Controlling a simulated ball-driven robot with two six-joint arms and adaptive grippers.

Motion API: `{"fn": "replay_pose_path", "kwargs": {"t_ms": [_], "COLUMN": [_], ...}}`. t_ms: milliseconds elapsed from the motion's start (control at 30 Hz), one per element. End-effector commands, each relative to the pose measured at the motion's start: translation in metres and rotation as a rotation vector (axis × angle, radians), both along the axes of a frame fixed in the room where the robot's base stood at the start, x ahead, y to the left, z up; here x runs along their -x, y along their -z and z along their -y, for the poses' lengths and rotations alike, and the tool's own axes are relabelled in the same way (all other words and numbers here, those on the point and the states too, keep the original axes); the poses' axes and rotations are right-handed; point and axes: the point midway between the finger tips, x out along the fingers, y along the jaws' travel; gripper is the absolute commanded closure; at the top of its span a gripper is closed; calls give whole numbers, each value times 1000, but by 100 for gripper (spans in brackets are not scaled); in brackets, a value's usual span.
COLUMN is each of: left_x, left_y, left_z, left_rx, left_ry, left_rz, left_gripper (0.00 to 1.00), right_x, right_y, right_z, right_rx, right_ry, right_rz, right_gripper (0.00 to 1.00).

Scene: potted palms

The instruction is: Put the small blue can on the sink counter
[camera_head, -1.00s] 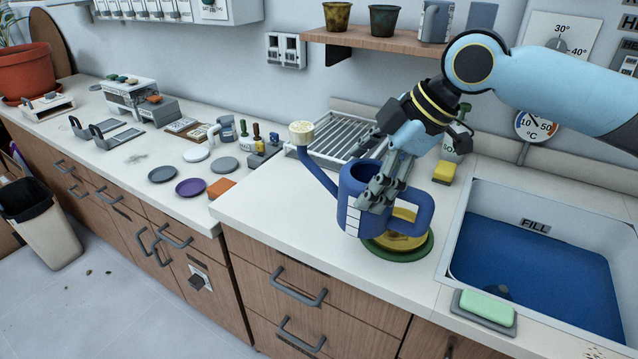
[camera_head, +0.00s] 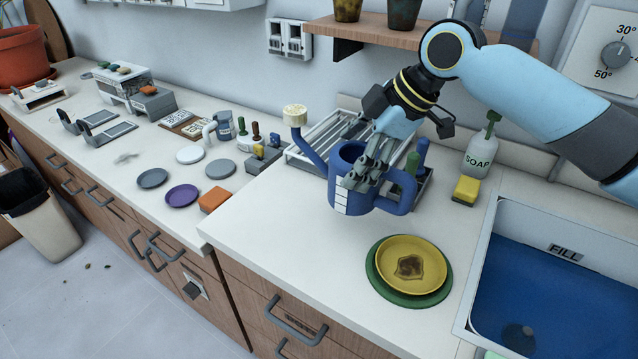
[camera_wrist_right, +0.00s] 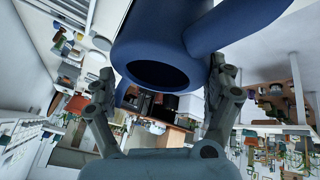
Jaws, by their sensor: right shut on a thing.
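The small blue can (camera_head: 357,204), a watering can with a long spout, a loop handle and a white level strip, is in the middle of the head view. My right gripper (camera_head: 362,182) is shut on its rim and wall from above. The can is upright and seems to hang a little above the sink counter (camera_head: 290,222); the exact gap is hard to tell. In the right wrist view the can's dark opening and blue wall (camera_wrist_right: 150,42) lie between my fingers. My left gripper is not in view.
A yellow plate (camera_head: 428,258) on a green plate (camera_head: 385,280) lies in front of the can. The water-filled sink (camera_head: 540,290) is at right. A dish rack (camera_head: 318,140), soap bottle (camera_head: 481,150) and yellow sponge (camera_head: 466,190) stand behind. The counter's front left is clear.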

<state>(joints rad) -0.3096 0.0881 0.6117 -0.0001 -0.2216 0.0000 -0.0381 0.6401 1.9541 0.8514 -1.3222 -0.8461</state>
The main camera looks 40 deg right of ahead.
Motion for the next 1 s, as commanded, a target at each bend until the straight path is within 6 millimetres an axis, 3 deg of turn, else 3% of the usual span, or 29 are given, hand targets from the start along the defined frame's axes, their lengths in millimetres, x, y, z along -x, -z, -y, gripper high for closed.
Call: {"fn": "replay_pose_path", "kwargs": {"t_ms": [133, 300, 467, 700, 933, 967, 1000], "left_x": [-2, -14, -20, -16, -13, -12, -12], "left_y": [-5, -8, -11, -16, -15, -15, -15], "left_z": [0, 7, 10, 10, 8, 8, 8], "left_rx": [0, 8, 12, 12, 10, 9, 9], "left_ry": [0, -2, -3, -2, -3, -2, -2], "left_rz": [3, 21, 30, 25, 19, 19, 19], "left_gripper": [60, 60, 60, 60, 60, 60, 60], "right_x": [-28, -50, -54, -54, -54, -53, -53], "right_y": [17, 33, 43, 76, 79, 80, 80], "right_z": [-19, -33, -36, -36, -36, -35, -35], "right_rx": [-7, -2, 0, 2, 3, 3, 3], "right_ry": [4, 2, 1, 1, 0, 0, 0], "right_rz": [2, 1, -1, 0, 1, -1, -1], "right_gripper": [61, 61, 61, 61, 61, 10, 4]}}
